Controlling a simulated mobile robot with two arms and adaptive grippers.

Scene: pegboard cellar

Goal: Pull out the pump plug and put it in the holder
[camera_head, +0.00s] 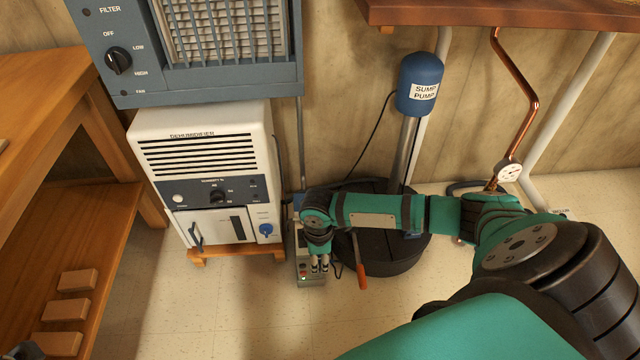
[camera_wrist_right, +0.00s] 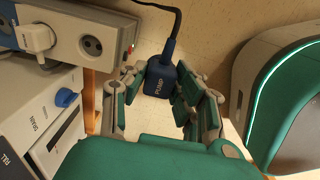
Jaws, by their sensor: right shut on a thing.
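The pump plug (camera_wrist_right: 158,82) is a dark blue block marked PUMP, with a black cord running up from it. My right gripper (camera_wrist_right: 163,98) has its fingers around it in the wrist view. The plug looks apart from the grey power strip (camera_wrist_right: 112,22), which shows an empty round socket and a white plug in another socket. In the head view my right gripper (camera_head: 320,264) is low over the strip (camera_head: 311,281), and I cannot make out the plug there. I cannot identify the holder. My left gripper is not in view.
The dehumidifier (camera_head: 205,150) stands left of the strip on a low wooden stand. The sump pump (camera_head: 418,85) rises from a black round sump lid (camera_head: 385,255). An orange handle (camera_head: 362,277) lies close to the right gripper. A wooden shelf (camera_head: 80,265) stands at left.

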